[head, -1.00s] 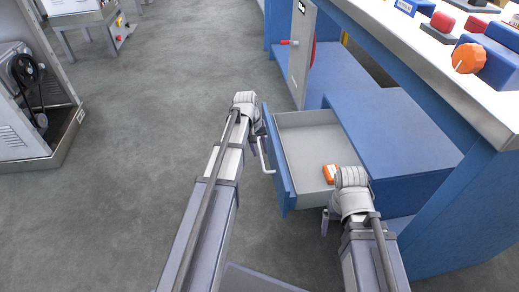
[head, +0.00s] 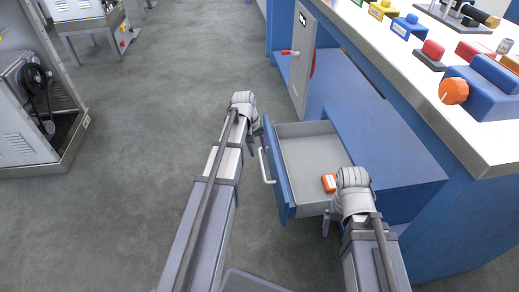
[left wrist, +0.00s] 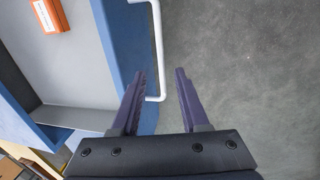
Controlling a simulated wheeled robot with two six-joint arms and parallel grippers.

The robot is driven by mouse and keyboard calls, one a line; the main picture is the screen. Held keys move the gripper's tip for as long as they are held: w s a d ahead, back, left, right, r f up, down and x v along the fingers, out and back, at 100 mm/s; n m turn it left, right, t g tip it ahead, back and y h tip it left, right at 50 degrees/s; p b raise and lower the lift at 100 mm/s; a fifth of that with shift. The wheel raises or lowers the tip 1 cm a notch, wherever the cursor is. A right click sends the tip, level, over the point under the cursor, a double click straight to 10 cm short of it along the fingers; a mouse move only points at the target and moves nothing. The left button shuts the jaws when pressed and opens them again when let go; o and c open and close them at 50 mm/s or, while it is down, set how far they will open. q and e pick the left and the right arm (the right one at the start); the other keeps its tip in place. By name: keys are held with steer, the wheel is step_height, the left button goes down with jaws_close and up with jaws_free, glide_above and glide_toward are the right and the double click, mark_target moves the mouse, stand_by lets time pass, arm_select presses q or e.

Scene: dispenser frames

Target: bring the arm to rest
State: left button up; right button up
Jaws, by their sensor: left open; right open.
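My left gripper (left wrist: 161,85) is open and empty in the left wrist view, its fingers pointing at the floor beside the drawer front. One finger overlaps the blue drawer front in that view; I cannot tell whether they touch. In the head view my left arm ends just left of the drawer's white handle (head: 266,166). My right gripper (head: 327,222) is open, partly hidden by its wrist, near the drawer's front corner. The blue drawer (head: 281,178) stands open.
An orange box (head: 329,183) lies in the drawer, and it also shows in the left wrist view (left wrist: 47,15). The blue bench (head: 480,200) carries several colored devices.

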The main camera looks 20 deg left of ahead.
arm_select(q)
steer(key=shift+p+v, duration=0.3)
steer(key=shift+v, duration=0.45)
arm_select(e)
steer(key=shift+r, duration=0.75)
arm_select(q)
steer(key=shift+d, duration=0.1)
